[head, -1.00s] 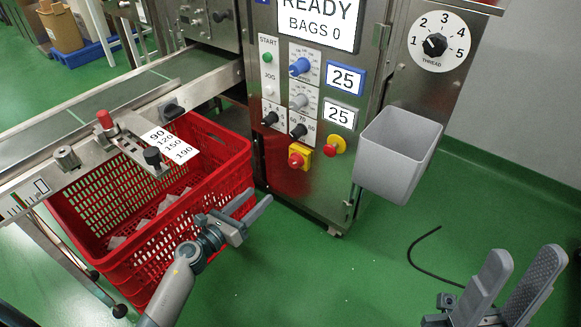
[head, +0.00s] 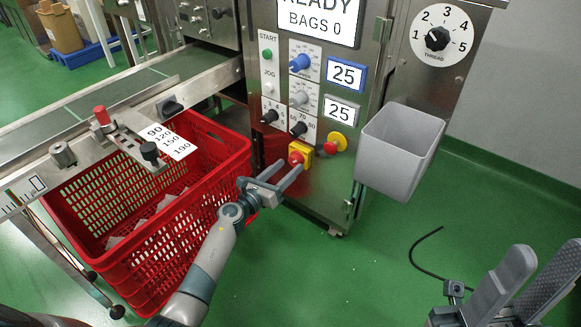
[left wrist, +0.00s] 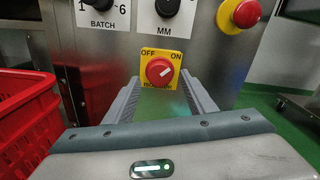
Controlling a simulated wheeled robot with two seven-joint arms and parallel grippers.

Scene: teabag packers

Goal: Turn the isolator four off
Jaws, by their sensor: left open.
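The isolator is a red rotary knob on a yellow plate (head: 299,155), low on the steel machine front. In the left wrist view the isolator (left wrist: 159,71) is centred, with OFF at its upper left and ON at its upper right. Its white mark points to the upper right, toward ON. The label below the knob is partly hidden. My left gripper (head: 291,166) is open and empty, its fingertips close in front of the isolator; in the left wrist view its fingers (left wrist: 160,90) flank the plate's lower part. Contact cannot be told. My right gripper (head: 547,258) is open and empty, at the lower right.
A red emergency button on a yellow base (head: 335,143) is right of the isolator. Black knobs (head: 298,129) sit just above. A grey bin (head: 400,155) hangs at the right. A red crate (head: 130,262) stands left, under the conveyor (head: 100,115).

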